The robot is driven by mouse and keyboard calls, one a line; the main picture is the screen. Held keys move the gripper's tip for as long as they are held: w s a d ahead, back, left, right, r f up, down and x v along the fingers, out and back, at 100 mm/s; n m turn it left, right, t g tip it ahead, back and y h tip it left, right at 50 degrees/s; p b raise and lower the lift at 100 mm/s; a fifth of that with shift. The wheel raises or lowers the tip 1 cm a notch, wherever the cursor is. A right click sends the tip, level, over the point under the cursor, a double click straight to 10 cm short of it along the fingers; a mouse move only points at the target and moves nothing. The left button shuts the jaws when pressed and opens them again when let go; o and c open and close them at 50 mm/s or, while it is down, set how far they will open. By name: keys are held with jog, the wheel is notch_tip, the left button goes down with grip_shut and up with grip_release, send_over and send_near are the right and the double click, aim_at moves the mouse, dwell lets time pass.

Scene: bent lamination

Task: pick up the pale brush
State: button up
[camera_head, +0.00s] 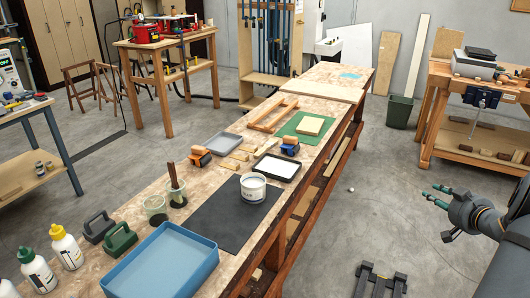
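I cannot surely single out a pale brush at this size. A dark brown handle (174,176) stands upright in a small jar (177,199) on the long workbench (135,213). Several small pale wooden pieces (231,164) lie further back on the bench; whether one is a brush is unclear. My gripper (437,195) is at the right, over the floor and well clear of the bench. Its two green-tipped fingers are apart, with nothing between them.
A white tub (253,188) stands on a black mat (215,225). A blue tray (163,263), green and dark grey handled blocks and bottles crowd the near left. A black-rimmed white tray (276,167) and green mat (300,130) lie further back. Floor between bench and arm is mostly open.

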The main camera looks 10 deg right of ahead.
dwell(0.4)
jog(key=o, duration=0.8)
jog(key=shift+c, duration=0.2)
jog(key=shift+o, duration=0.3)
